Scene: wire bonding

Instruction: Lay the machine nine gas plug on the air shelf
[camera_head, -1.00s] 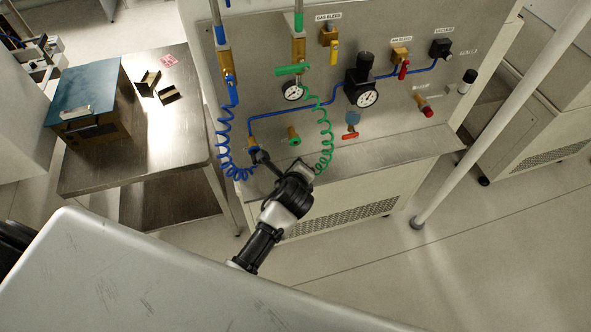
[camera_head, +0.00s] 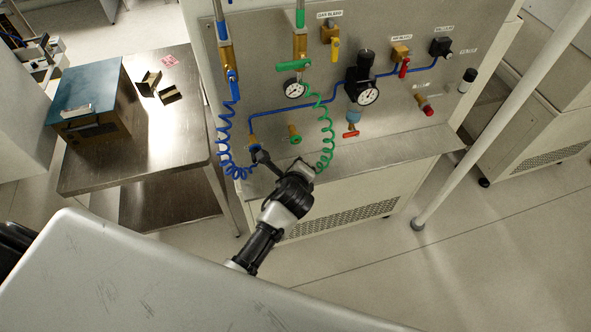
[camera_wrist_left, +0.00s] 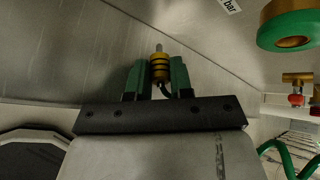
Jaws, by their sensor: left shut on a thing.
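My left gripper (camera_head: 262,157) is at the front of the wall panel, just above the metal shelf (camera_head: 390,150). In the left wrist view the gripper (camera_wrist_left: 158,80) has its green-padded fingers shut on a brass plug (camera_wrist_left: 159,68) with a steel tip. The plug points away from the wrist, and a dark hose bends at its base. In the head view the plug is too small or hidden to make out. A blue coiled hose (camera_head: 222,140) hangs left of the gripper, and a green coiled hose (camera_head: 327,140) hangs right of it. My right gripper is not in view.
A blue-ringed brass port (camera_head: 253,140) and a green-ringed port (camera_head: 294,135) sit close above the gripper. The shelf's right part is clear. A steel table (camera_head: 180,130) stands left.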

